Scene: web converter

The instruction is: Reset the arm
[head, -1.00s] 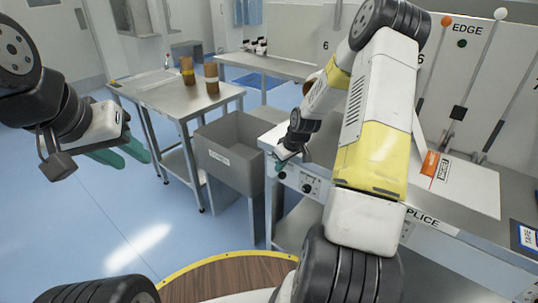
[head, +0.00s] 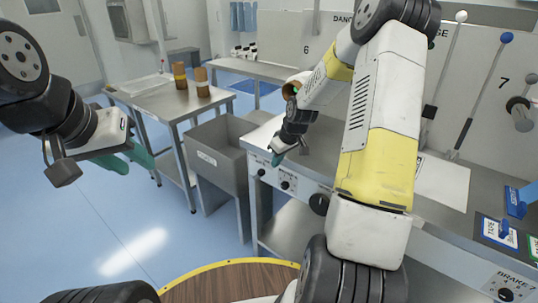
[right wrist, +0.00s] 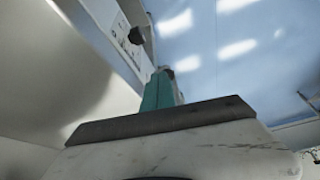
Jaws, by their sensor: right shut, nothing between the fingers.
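My right gripper (head: 277,158) is shut and empty. In the head view it hangs by the front left corner of the steel console (head: 300,155), just above the knobs on its front face. Its closed teal fingers also show in the right wrist view (right wrist: 160,91), with the knobbed panel (right wrist: 127,40) to their upper left and blue floor beyond. My left gripper (head: 132,158) is over open floor at the left of the head view. Its two teal fingers look spread apart, with nothing seen between them.
A grey bin (head: 222,155) stands left of the console. A steel table (head: 165,103) with two brown rolls stands behind it. Levers (head: 484,95) rise at the console's back right, near a white sheet (head: 443,182). The blue floor (head: 105,225) at left is clear.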

